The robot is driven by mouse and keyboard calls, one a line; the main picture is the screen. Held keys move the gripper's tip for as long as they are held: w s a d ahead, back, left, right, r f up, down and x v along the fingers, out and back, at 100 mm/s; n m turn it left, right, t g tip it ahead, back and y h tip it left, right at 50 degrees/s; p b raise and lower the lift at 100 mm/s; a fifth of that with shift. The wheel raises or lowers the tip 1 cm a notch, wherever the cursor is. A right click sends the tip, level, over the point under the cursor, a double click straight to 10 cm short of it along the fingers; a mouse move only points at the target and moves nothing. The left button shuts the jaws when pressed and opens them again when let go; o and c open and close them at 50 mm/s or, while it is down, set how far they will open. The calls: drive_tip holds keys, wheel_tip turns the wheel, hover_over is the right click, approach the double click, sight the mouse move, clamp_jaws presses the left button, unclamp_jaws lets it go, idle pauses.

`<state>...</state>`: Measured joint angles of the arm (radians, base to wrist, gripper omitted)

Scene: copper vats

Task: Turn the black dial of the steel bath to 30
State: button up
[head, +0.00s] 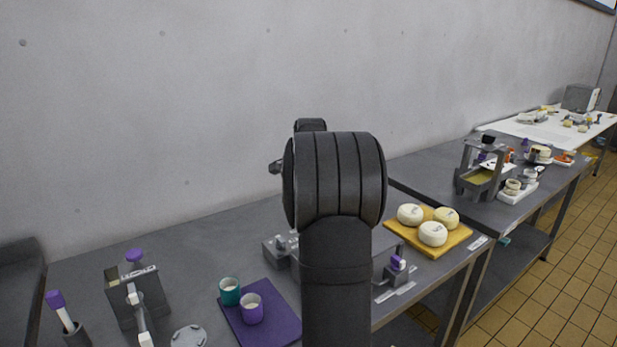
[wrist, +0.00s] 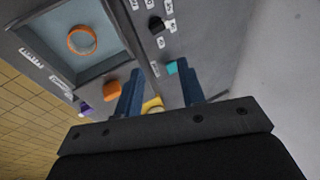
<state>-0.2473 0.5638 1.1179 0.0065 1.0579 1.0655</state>
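The steel bath (wrist: 108,62) shows tilted in the upper part of the wrist view, with an orange ring (wrist: 82,40) in its recess. The black dial (wrist: 156,24) is on the panel beside the recess, with several small white number labels around it. The numbers are too small and tilted to read surely, and I cannot tell where the dial points. My gripper (wrist: 161,72) has its two blue fingers apart and empty. The dial lies beyond the fingertips, apart from them. In the head view my arm blocks the middle, and I cannot make out the dial there.
In the wrist view, an orange knob (wrist: 113,89), a teal piece (wrist: 172,68) and a purple piece (wrist: 84,109) are near the fingers. In the head view, a yellow board (head: 462,236) with white cheeses is right of my arm, and a purple mat (head: 275,322) with cups is left.

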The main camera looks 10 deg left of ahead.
drive_tip(key=v, duration=0.5)
drive_tip(key=shift+s+r, duration=0.1)
drive_tip(key=shift+r, duration=0.2)
idle(0.4)
drive_tip(key=o, duration=0.4)
drive_tip(key=shift+f, duration=0.1)
drive_tip(key=shift+o, duration=0.8)
drive_tip(key=w+a+f+n+g+h, duration=0.1)
drive_tip(key=w+a+f+h, duration=0.3)
drive_tip(key=a+f, duration=0.2)
drive_tip(key=shift+w+a+f, duration=0.15)
drive_tip(key=shift+w+a, duration=0.1)
drive_tip(key=shift+a, duration=0.3)
drive_tip(key=x, duration=1.7)
drive_tip(key=shift+d+f, duration=0.1)
drive_tip(key=shift+f, duration=0.05)
drive_tip(key=c, duration=1)
